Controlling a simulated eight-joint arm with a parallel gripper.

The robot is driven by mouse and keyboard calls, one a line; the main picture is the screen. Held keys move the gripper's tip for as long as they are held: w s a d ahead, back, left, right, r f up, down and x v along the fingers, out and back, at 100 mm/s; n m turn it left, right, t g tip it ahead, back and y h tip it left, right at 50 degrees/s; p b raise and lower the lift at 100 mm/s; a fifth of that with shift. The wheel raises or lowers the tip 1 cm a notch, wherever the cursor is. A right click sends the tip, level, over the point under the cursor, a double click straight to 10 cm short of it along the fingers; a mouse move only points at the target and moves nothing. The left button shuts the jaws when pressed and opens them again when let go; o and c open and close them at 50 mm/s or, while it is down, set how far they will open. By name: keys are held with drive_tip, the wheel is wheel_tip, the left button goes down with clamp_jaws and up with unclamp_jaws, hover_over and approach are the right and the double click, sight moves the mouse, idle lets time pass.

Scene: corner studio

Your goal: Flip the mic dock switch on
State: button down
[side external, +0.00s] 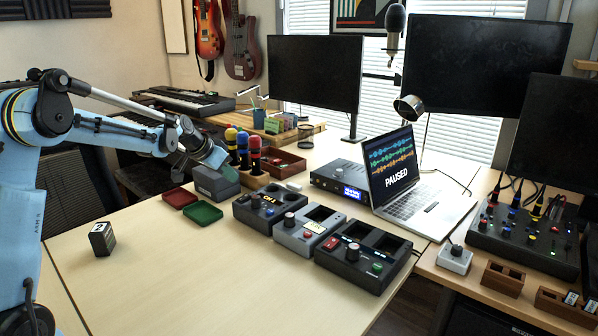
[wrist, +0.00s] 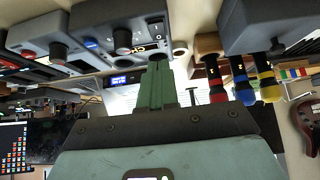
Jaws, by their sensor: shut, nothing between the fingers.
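Three docks stand in a row on the light table: a black dock with a yellow label (side external: 262,222), a grey dock (side external: 300,246) and a black dock with a red switch (side external: 345,268). I cannot read which is the mic dock. The yellow-labelled dock also shows in the wrist view (wrist: 110,12), with a small dark rocker (wrist: 157,29) near its corner; I cannot tell its position. My gripper (side external: 222,160) is above the table, left of and behind the docks, apart from them. Its green fingers (wrist: 158,72) are shut and empty.
Microphones with coloured bands (side external: 243,146) stand close by in a wooden holder. A grey box (side external: 216,186) is below my gripper. Red (side external: 180,198) and green (side external: 202,214) trays lie near it. A laptop (side external: 398,170) stands behind the docks. The left front table is mostly clear.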

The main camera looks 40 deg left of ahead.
drive_tip(key=s+r, duration=0.5)
drive_tip(key=s, duration=0.2)
drive_tip(key=shift+r, duration=0.2)
drive_tip(key=shift+d, duration=0.1)
drive_tip(key=s+d+f, duration=0.2)
drive_tip(key=s+d, duration=0.5)
drive_tip(key=d, duration=0.5)
drive_tip(key=s+d+f, duration=0.2)
drive_tip(key=s+d, duration=0.6)
drive_tip(key=d, duration=0.3)
drive_tip(key=shift+d+f, duration=0.15)
drive_tip(key=shift+d, duration=0.2)
drive_tip(key=shift+w, duration=0.1)
